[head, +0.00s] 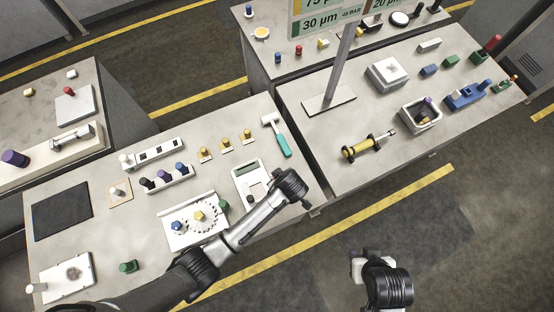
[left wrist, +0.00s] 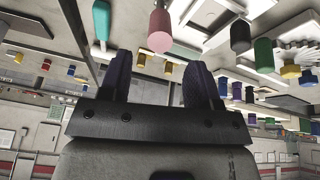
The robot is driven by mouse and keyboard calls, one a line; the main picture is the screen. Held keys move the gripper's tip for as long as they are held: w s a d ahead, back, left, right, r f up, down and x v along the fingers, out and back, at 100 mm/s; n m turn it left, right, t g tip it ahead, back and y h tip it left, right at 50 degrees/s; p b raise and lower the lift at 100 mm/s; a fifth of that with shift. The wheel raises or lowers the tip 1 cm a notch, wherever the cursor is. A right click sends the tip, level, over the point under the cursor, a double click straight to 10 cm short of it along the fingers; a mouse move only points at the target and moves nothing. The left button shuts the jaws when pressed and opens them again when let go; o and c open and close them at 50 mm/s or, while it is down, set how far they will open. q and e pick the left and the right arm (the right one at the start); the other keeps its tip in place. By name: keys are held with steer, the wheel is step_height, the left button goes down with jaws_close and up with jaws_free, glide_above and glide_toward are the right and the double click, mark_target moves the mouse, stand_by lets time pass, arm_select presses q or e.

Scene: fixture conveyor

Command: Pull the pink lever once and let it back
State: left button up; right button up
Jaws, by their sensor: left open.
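The pink lever's rounded knob (left wrist: 160,30) shows in the left wrist view, just beyond and between the fingertips. It appears apart from both fingers, and its base is not clear. In the head view I cannot make out the lever; my left gripper covers that spot. My left gripper (head: 285,185) is over the right end of the near table, beside a white panel with a small screen (head: 246,170). In the left wrist view its two dark fingers (left wrist: 160,66) are spread with nothing between them. My right arm's end (head: 385,282) is low over the floor; its jaws are not clear.
A teal-handled hammer (head: 283,145) lies behind the left gripper. A black knob (left wrist: 240,36) stands beside the pink one. A white gear board (head: 186,236) is left of the arm. A sign post (head: 340,75) stands on the right table.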

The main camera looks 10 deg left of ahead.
arm_select(q)
steer(key=shift+x, duration=3.25)
jaws_close()
